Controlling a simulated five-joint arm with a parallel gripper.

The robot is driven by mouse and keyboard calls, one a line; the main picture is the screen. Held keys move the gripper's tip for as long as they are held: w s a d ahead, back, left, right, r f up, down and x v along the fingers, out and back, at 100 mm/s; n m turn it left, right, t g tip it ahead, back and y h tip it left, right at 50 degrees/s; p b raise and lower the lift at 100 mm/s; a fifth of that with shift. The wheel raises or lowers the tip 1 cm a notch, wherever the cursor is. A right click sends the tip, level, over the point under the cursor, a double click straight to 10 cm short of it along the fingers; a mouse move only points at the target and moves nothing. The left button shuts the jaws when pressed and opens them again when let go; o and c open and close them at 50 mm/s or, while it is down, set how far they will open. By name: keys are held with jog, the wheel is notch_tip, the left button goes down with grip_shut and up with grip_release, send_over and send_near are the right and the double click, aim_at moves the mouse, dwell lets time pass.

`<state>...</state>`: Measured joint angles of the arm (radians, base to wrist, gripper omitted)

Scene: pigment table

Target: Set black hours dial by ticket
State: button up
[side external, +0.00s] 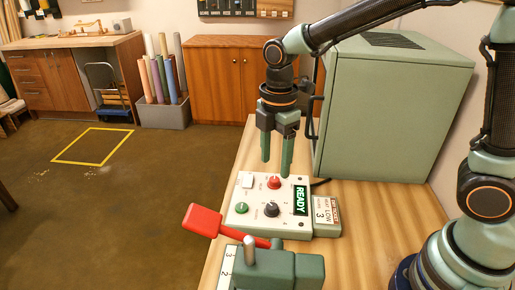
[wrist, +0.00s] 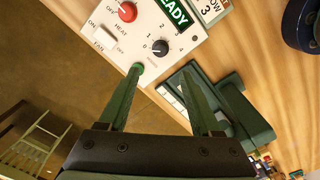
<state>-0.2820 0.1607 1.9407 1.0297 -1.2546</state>
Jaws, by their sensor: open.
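The black hours dial (side external: 272,209) sits on the front of a white control panel (side external: 236,221), right of a green button. In the wrist view the dial (wrist: 160,47) shows with numbers around it; its pointer is too small to read surely. A ticket (side external: 325,211) in a holder right of the panel reads LOW and 3; it is partly cut off in the wrist view (wrist: 213,12). My gripper (side external: 276,169) is open and empty, pointing down above the panel, apart from the dial. In the wrist view the dial lies just beyond the fingertips (wrist: 163,70), between them.
The panel also has a red heat knob (side external: 274,183), a white fan switch (side external: 247,181), a green button (side external: 242,209) and a lit READY sign (side external: 300,201). A red-handled lever (side external: 204,220) on a green block stands in front. A large green cabinet (side external: 390,110) stands behind.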

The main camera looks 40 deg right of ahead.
aim_at(272, 205)
notch_tip(272, 205, down, 12)
jog(key=shift+a+f, duration=0.1)
jog(key=shift+f, duration=0.15)
dwell(0.4)
grip_shut()
